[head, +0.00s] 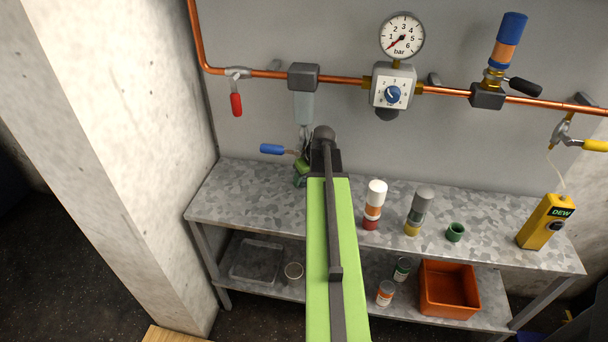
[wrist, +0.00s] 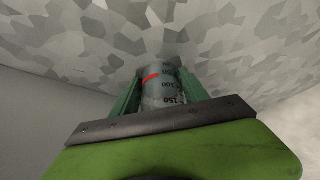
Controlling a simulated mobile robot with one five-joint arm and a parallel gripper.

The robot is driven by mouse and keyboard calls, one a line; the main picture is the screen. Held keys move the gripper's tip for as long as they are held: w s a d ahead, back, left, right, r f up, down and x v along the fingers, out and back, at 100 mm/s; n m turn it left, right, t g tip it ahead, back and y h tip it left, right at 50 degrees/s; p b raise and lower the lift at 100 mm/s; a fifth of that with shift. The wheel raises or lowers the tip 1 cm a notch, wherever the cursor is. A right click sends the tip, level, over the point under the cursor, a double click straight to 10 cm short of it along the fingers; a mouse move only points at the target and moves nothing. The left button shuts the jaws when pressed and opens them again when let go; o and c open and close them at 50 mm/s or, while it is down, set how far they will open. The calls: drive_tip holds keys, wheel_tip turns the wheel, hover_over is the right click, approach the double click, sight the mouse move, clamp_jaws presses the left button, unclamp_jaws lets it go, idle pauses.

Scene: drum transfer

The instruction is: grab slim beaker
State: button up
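The slim beaker (wrist: 162,88) shows in the wrist view as a clear grey cylinder with black graduation marks and a short red line. It is between the two green fingers of my gripper (wrist: 155,88), which lie close along both its sides. Whether they press on it or a thin gap remains, I cannot tell. In the head view my gripper (head: 302,172) is low over the left part of the metal bench top (head: 235,195). There my arm and the fingers largely hide the beaker.
Copper piping with a pressure gauge (head: 402,36) and a blue-handled tap (head: 272,149) runs along the wall. An orange bin (head: 449,308) sits on the lower shelf.

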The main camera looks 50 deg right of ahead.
drive_tip(key=c, duration=0.8)
